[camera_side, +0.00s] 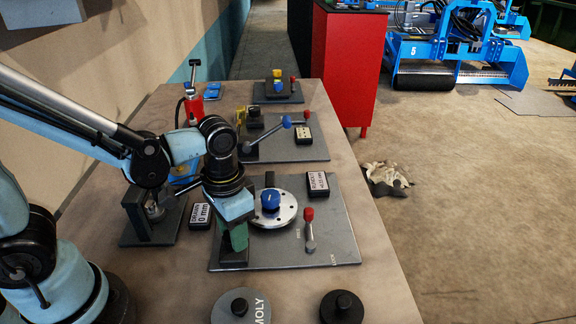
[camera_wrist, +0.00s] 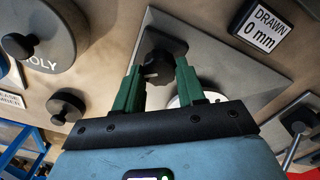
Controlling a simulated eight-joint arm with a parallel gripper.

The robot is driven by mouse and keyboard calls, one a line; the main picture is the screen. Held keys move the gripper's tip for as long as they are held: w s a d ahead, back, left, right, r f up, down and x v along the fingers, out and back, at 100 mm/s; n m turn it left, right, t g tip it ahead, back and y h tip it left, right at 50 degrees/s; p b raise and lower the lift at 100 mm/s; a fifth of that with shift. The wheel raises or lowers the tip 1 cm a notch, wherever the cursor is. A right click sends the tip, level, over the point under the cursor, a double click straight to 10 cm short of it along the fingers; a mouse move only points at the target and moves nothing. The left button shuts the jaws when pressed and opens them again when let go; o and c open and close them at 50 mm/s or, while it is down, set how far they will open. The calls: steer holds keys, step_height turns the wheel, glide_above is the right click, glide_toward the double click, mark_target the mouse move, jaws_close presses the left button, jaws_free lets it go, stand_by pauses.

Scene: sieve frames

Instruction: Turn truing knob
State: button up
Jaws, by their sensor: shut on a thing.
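The truing knob (camera_wrist: 160,66) is a dark, lobed knob between my green fingertips in the wrist view. My gripper (camera_wrist: 158,82) is shut on it. In the side view my gripper (camera_side: 235,238) points down at the left part of a grey plate (camera_side: 335,248), over a dark block (camera_side: 232,258); the fingers hide the knob there. A silver disc (camera_side: 286,212) with a blue knob (camera_side: 270,199) on top is just right of my gripper. A lever with a red end (camera_side: 308,215) stands on the plate's right part.
A display reading "DRAWN 0 mm" (camera_side: 200,216) lies left of the plate; another display (camera_side: 318,185) sits at its back right. Two round dark weights (camera_side: 238,306) (camera_side: 341,308) are in front. A blue-ended lever (camera_side: 286,122) stands on a plate behind.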

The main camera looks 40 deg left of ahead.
steer(key=m, duration=0.3)
steer(key=shift+m, duration=0.4)
steer(key=shift+s+d+m, duration=0.1)
steer(key=shift+m, duration=1.7)
steer(key=o, duration=1.1)
steer(key=shift+c, duration=0.2)
steer(key=shift+r, duration=0.1)
step_height(320, 180, up, 12)
